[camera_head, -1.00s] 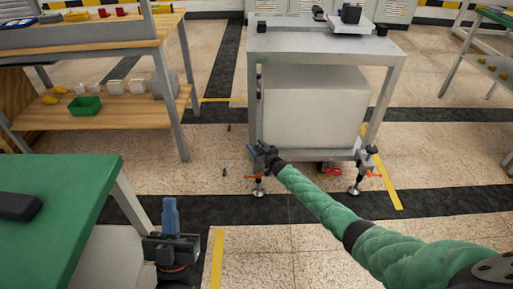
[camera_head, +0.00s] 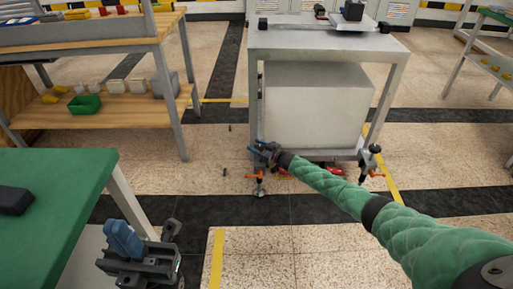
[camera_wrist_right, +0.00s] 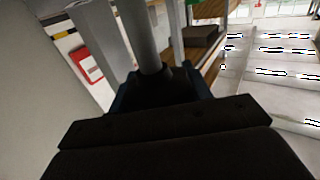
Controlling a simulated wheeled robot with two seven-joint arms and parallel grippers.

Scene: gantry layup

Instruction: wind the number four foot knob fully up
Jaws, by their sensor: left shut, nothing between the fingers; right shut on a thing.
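A grey metal cart (camera_head: 255,85) stands ahead on screw feet. Its near left foot (camera_head: 259,184) has an orange lever and a pad at the floor. My right gripper (camera_head: 264,148) is shut on a dark knob at the top of the near left foot. In the right wrist view the dark knob (camera_wrist_right: 160,86) sits between blue fingertips, below a grey post. I cannot read any foot number. My left gripper (camera_head: 123,238) is shut and empty at lower left.
A green-topped table (camera_head: 60,190) stands at the left, close to my left gripper. A wooden bench (camera_head: 120,115) with bins stands behind it. A large pale box (camera_head: 315,105) fills the cart's lower shelf. Speckled floor (camera_head: 270,255) is open in front.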

